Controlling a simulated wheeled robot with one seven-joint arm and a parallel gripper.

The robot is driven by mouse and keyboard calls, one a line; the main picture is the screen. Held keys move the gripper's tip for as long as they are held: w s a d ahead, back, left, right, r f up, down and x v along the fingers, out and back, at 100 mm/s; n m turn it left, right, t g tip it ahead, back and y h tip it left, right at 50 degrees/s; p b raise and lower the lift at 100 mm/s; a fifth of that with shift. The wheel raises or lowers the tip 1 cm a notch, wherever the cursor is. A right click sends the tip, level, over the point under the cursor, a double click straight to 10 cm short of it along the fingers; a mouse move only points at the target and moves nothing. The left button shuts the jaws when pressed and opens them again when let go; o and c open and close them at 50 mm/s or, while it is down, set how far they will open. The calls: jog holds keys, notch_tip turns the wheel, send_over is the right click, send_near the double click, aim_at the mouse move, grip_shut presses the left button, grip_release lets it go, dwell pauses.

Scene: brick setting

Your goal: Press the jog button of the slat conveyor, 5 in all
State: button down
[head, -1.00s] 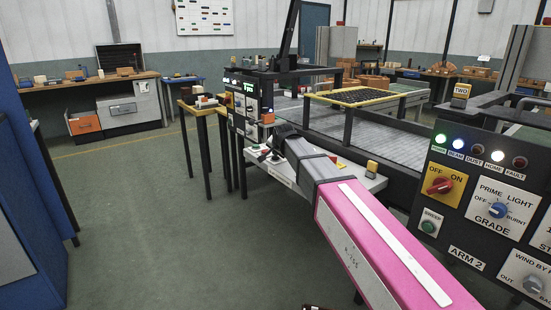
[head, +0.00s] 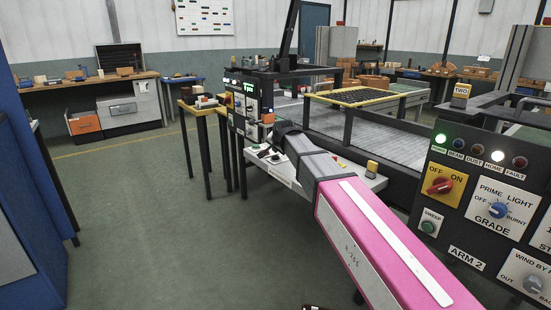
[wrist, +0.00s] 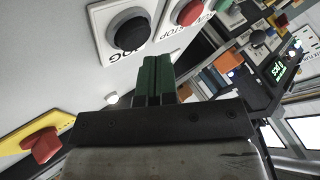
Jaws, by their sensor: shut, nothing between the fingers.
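The jog button (wrist: 128,31) is a round black push button on a white plate at the top of the wrist view, its label partly cut off. My gripper (wrist: 157,62) has dark green fingers closed together with nothing between them. Its tips are just below and right of the jog button in the picture, apart from the button cap. In the head view, the slat conveyor (head: 388,147) runs behind my pink arm, and its small control shelf (head: 281,170) is by my wrist. My fingertips are hard to make out there.
A red stop button (wrist: 189,13) sits close beside the jog button. A red knob (wrist: 41,145) on a yellow plate is at lower left. A green-lit display (wrist: 278,70) is at right. A second control panel (head: 470,215) stands at right in the head view.

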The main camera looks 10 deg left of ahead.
aim_at(277, 157)
jog(key=shift+r, duration=2.5)
dwell(0.9)
notch_tip(277, 157, up, 4)
jog(key=shift+f, duration=0.1)
dwell(0.5)
jog(key=shift+f, duration=4.4)
jog(key=shift+f, duration=0.15)
jog(key=shift+f, duration=0.25)
